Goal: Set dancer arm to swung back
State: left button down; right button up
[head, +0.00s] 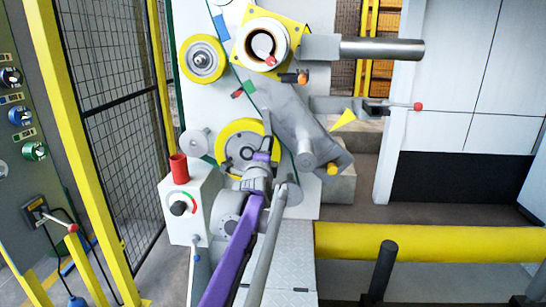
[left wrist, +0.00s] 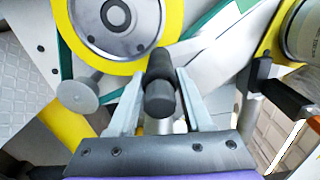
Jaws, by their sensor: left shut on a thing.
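My left gripper (head: 264,158) is in front of the yellow-rimmed wheel (head: 232,150), at its lower right edge. In the left wrist view my left gripper (left wrist: 157,95) is shut on a dark round handle (left wrist: 160,72), which lies between its two grey fingers. The yellow-rimmed wheel (left wrist: 172,22) is just beyond the handle. A grey slanted arm (head: 292,118), which looks like the dancer arm, runs down to the right from beside the wheel. How the handle joins this arm is hidden behind my gripper. My right gripper is not in view.
A white box with a black dial (head: 179,208) and a red cup (head: 179,168) stands left of my gripper. A grey bar (head: 382,49) sticks out right above. A thick yellow rail (head: 430,243) crosses at lower right. A yellow-framed mesh fence is at left.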

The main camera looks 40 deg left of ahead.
pick_arm(q)
jog(key=shift+s+a+m, duration=0.35)
jog(key=shift+m, duration=0.15)
jog(key=c, duration=0.6)
grip_release()
jog(key=shift+a, duration=0.1)
jog(key=shift+s, duration=0.1)
jog(key=v, duration=1)
jog(key=shift+s+d+b, duration=0.25)
jog(key=shift+d+b, duration=0.05)
jog(key=shift+b, duration=0.05)
